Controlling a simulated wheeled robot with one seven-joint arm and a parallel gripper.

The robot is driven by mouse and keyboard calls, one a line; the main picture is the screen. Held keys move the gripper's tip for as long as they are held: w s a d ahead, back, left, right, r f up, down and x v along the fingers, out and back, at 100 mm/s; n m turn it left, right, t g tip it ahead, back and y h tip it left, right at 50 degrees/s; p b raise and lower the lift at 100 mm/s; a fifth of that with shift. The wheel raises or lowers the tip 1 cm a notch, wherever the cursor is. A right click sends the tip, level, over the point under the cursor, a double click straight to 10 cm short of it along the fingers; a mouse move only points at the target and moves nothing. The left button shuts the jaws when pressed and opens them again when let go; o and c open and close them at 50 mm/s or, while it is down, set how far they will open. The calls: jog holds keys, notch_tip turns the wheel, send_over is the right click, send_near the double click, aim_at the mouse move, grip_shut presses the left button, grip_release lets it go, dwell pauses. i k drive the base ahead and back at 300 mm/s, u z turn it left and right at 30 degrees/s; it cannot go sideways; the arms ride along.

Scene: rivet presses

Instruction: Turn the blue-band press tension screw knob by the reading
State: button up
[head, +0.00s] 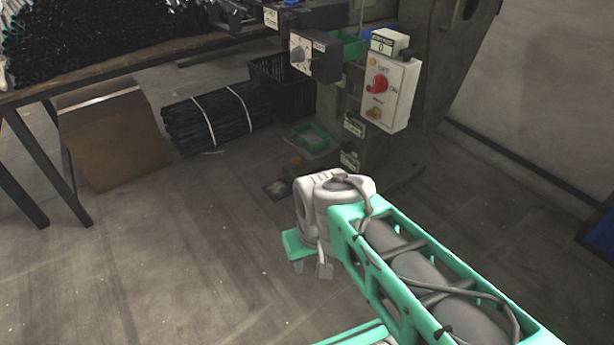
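A dark control box (315,57) with a grey round knob (298,55) on its pale front face is mounted on the press at the upper middle. A small blue part (291,3) shows at the top edge; I cannot tell whether it is the blue band. A white box (391,92) with a red knob (379,84) hangs to the right, with a small display (383,43) above it that seems to read 0. My gripper (311,269) points down over the floor, below and well apart from the boxes. Its two grey fingers look apart, with nothing between them.
A table with dark rods (100,45) stands at upper left. A green tray (311,137) sits low by the press. The floor at lower left is clear.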

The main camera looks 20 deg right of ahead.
aim_at(347, 146)
jog(key=u, duration=1.25)
jog(key=i, duration=1.1)
jog(key=z, duration=0.4)
jog(key=i, duration=0.75)
jog(key=z, duration=1.2)
jog(key=i, duration=0.7)
